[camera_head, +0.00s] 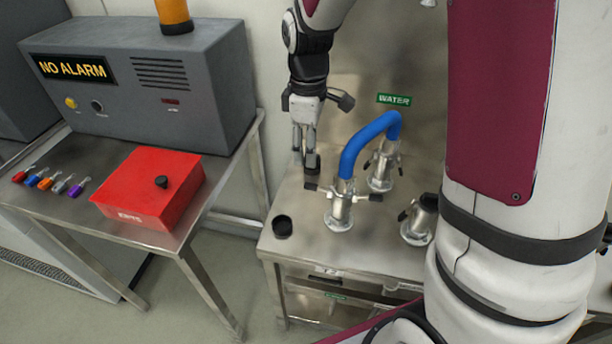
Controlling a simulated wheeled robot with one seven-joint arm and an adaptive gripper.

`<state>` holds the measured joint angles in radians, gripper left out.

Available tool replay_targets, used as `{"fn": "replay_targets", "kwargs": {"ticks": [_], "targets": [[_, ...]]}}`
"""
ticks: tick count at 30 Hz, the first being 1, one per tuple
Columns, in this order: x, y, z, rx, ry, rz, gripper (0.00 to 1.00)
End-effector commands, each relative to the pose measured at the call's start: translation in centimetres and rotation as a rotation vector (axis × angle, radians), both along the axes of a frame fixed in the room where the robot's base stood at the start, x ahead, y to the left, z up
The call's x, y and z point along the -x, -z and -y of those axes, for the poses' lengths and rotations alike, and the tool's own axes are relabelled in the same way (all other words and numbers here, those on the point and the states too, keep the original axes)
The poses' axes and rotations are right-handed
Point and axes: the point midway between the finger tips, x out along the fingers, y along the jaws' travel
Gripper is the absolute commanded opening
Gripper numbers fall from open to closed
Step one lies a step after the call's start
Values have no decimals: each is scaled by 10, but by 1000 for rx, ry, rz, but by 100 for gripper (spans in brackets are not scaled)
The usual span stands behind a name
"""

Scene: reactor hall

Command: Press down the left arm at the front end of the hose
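The blue hose (366,136) arches between two metal couplings on the steel bench. Its front end sits in the near coupling (340,212), which stands upright. That coupling has a left arm (311,186) with a dark tip and a right arm (375,198), both sticking out sideways. My gripper (306,160) points down just above the left arm's outer end, and its fingers hold nothing that I can see. Whether it touches the arm is unclear. The finger spacing is hard to judge from this angle. The hose's rear end sits in the far coupling (381,170).
A capped coupling (420,219) stands to the right, partly behind my arm. A black cap (282,226) lies at the bench's left front. A green WATER sign (394,99) is on the back panel. A side table left holds a red box (150,188) and a grey alarm unit (140,85).

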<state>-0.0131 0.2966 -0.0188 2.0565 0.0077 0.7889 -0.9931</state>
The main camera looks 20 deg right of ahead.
Motion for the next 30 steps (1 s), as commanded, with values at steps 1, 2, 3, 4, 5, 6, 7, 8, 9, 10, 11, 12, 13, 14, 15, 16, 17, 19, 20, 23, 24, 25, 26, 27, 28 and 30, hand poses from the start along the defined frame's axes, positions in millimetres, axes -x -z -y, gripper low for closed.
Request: {"fn": "replay_targets", "kwargs": {"ticks": [1,2,3,4,5,6,7,8,9,10,11,12,13,14,15,16,17,19,20,23,24,25,26,27,28,30], "targets": [[1,11,0,0,0,-6,37],[2,18,0,1,1,-6,37],[2,25,0,0,1,-6,37],[1,31,0,0,1,-5,37],[2,37,0,0,1,-6,37],[2,45,0,0,1,-6,37],[2,51,0,1,1,-6,37],[1,56,0,0,1,-5,37],[1,63,0,0,0,-5,37],[1,68,0,1,0,-4,37],[1,73,0,1,0,-4,37],[1,79,0,1,0,-4,37],[1,82,0,1,0,-4,37],[1,86,0,1,0,-3,37],[1,90,0,1,0,-3,37],[1,92,0,1,0,-3,37],[1,94,0,1,1,-3,37],[1,98,0,1,1,-1,37],[1,99,0,1,1,-1,37],[1,100,0,1,1,-1,37],[1,101,0,0,1,0,37],[1,101,0,0,1,0,37],[1,100,0,0,1,0,37],[1,100,0,1,1,1,37],[1,100,0,1,1,1,37],[1,100,0,1,1,1,28]]}}
